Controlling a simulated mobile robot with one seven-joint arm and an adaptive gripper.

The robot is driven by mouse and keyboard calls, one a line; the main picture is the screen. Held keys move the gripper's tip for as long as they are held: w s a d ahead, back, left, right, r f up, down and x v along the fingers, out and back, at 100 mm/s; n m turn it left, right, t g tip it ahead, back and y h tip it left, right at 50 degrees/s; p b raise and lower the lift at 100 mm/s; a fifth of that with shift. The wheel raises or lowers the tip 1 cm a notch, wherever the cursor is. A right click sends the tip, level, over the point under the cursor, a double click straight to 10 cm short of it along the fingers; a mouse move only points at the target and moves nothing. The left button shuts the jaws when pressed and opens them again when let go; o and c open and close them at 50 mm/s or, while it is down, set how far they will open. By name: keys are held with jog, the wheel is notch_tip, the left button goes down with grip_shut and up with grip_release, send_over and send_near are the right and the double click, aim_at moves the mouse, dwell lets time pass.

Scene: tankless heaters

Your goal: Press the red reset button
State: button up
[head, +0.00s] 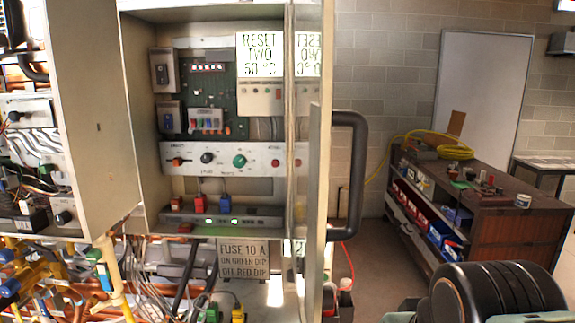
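An open beige cabinet (99,127) stands at the left with its control panel facing me. A small red button (276,163) sits at the right end of the white control strip (223,187), right of the green knob (239,161). A mirrored copy of the label and red button shows just right, in a shiny side surface. The lettering by the red button is too small to read. My gripper is not in view; a dark ribbed part at the lower right may be my arm.
The cabinet door (316,200) with its thick dark handle (352,175) stands at the right of the panel. Pipes and valves (60,275) crowd the lower left. A workbench (493,200) with bins stands behind at the right. Floor shows between door and bench.

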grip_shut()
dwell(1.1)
